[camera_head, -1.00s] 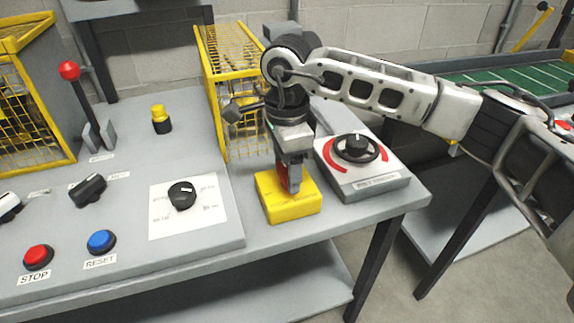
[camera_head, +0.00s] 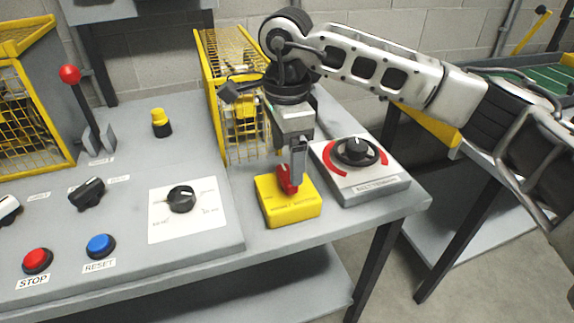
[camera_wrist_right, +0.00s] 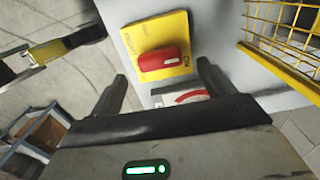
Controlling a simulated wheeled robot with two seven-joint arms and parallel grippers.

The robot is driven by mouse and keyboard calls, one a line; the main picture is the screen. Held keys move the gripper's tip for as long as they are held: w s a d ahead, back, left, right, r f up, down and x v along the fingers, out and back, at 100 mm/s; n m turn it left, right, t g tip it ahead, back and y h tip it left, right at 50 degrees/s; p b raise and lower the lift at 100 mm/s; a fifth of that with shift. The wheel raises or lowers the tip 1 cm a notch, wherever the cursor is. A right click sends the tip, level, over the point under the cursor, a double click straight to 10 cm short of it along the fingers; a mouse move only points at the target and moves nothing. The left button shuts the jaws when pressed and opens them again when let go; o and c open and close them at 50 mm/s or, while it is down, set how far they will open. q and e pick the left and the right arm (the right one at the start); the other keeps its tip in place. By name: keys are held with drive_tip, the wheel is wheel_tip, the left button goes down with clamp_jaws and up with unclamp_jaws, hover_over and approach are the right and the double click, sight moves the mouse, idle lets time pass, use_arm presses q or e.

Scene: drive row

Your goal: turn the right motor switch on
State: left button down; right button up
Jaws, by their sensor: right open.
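A red handle (camera_head: 287,183) sits on a yellow switch box (camera_head: 300,212) near the bench's front right. In the right wrist view the red handle (camera_wrist_right: 163,59) lies across the yellow box (camera_wrist_right: 150,32), its outer end pointing right. My right gripper (camera_head: 297,172) is open above the handle and hides part of it. In the wrist view its fingers (camera_wrist_right: 163,82) stand apart, with the handle lying between and beyond them. Contact is not clear. My left gripper is not in view.
A red-scaled dial box (camera_head: 366,182) stands close right of the yellow box. A yellow mesh cage (camera_head: 240,100) is behind. A black rotary knob (camera_head: 181,199), red stop button (camera_head: 38,260), blue reset button (camera_head: 100,245) and red-topped lever (camera_head: 70,72) are left.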

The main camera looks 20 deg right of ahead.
sight(287, 174)
wheel_tip(287, 174, up, 12)
idle(0.3)
drive_tip(key=shift+s+f, duration=0.1)
